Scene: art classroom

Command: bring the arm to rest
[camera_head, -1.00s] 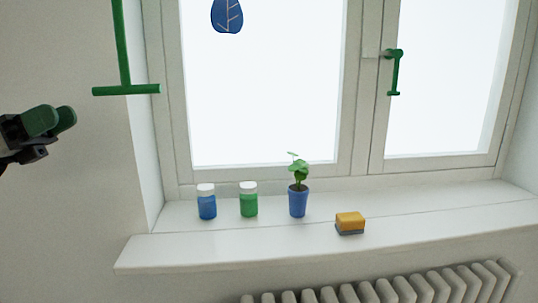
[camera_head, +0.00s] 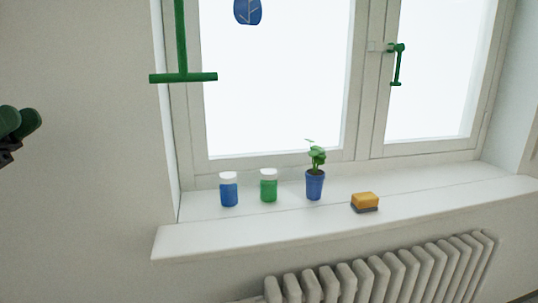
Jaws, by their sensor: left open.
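My left gripper (camera_head: 22,124) is at the left edge of the head view, in front of the bare wall. Its green fingertips show, and much of it is cut off by the frame edge. It is open, and I see nothing between its fingers. It is well to the left of the windowsill (camera_head: 215,236) and touches nothing that I can see. My right gripper is not in view.
On the sill stand a blue jar (camera_head: 229,190), a green jar (camera_head: 268,186), a plant in a blue pot (camera_head: 315,186) and a yellow sponge (camera_head: 365,201). A radiator (camera_head: 385,272) is below. The left wall is clear.

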